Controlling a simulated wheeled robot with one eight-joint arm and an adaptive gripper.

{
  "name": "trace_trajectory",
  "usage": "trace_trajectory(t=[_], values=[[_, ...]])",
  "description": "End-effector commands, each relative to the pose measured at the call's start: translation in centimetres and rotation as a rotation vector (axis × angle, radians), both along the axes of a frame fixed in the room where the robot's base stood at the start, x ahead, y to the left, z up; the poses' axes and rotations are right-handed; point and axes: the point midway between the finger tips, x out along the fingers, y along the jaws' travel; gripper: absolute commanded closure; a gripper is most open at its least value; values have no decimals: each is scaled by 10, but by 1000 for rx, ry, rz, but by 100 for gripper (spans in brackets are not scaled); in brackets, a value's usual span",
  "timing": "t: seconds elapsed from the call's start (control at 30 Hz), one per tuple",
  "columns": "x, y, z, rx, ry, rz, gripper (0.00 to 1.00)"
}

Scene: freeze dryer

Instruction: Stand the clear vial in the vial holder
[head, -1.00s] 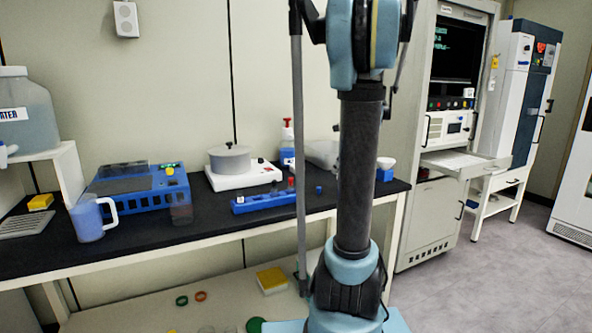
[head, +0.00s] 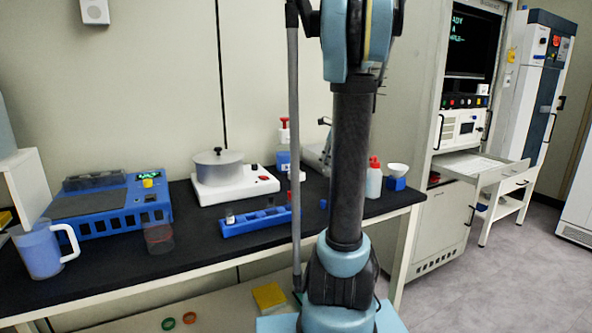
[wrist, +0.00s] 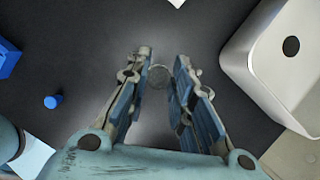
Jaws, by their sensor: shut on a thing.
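The vial holder is a long blue rack (head: 262,222) on the black bench in the head view, left of my arm. A small vial (head: 230,217) stands at its left end. In the wrist view my gripper (wrist: 160,78) points down at the dark bench top. Its fingers are closed on a round, clear, greyish thing (wrist: 158,77), seen end-on, which looks like the clear vial. In the head view my gripper and the held vial are not visible.
A small blue cap (wrist: 52,101) lies on the bench, also in the head view (head: 323,204). A white housing (wrist: 285,55) stands close right of the gripper. A white hotplate (head: 235,187) with a grey pot, a red-capped bottle (head: 374,178) and a jug (head: 40,250) are around.

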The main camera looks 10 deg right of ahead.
Motion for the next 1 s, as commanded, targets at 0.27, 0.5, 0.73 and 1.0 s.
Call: trace_trajectory(t=[0.27, 0.5, 0.73, 1.0], values=[[45, 39, 0, -1, 0, 0, 94], [81, 72, 0, -1, -1, -3, 94], [98, 87, 0, -1, -1, -6, 94], [111, 99, -6, -1, 0, -6, 94]])
